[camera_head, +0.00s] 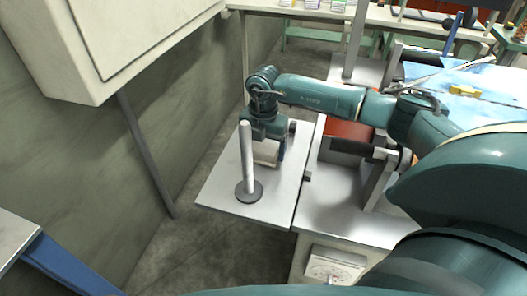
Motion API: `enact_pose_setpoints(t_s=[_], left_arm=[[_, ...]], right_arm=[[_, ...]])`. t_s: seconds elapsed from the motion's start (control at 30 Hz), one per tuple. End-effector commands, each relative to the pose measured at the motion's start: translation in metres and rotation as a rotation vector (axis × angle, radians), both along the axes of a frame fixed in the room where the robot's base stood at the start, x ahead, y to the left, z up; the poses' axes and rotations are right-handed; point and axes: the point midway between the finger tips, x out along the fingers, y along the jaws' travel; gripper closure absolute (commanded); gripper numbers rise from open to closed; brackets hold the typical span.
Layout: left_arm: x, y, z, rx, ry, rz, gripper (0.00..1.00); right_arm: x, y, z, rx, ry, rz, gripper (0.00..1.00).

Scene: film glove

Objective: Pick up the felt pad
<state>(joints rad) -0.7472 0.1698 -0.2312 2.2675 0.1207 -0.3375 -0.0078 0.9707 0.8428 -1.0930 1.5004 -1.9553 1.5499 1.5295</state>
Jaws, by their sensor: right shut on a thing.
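My right gripper (267,157) points down over the pale side shelf, just behind and right of an upright rod. It is shut on a pale, block-like thing, which I take to be the felt pad (266,152). The gripper body hides the top of the pad. I cannot tell whether the pad touches the shelf. My left gripper is not in view.
The white rod (247,153) on a dark round base stands on the shelf (220,193), close to the gripper. A red-brown box (350,131) sits right, under my forearm. A wall cabinet (120,40) hangs upper left. The shelf's front left is clear.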

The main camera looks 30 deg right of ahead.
Motion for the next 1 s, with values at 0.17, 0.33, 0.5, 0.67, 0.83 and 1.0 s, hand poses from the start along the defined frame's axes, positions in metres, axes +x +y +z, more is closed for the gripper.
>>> enact_pose_setpoints(t_s=[0.17, 0.33, 0.5, 0.67, 0.83, 1.0], left_arm=[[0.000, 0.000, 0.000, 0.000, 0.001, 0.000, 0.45], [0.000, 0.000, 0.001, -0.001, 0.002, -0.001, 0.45], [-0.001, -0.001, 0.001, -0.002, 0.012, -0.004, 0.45], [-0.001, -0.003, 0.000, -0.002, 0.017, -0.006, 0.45], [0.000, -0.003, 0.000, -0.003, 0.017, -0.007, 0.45], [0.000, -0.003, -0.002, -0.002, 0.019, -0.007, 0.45]], right_arm=[[0.000, 0.000, 0.001, 0.000, -0.001, 0.000, 0.42], [0.001, 0.000, 0.019, 0.001, -0.004, -0.001, 0.42], [0.001, 0.000, 0.054, 0.000, -0.005, 0.000, 0.42], [0.001, 0.000, 0.082, -0.001, -0.004, 0.000, 0.42], [0.000, 0.000, 0.098, 0.001, -0.003, 0.000, 0.42], [0.000, 0.000, 0.101, 0.001, -0.001, 0.000, 0.42]])
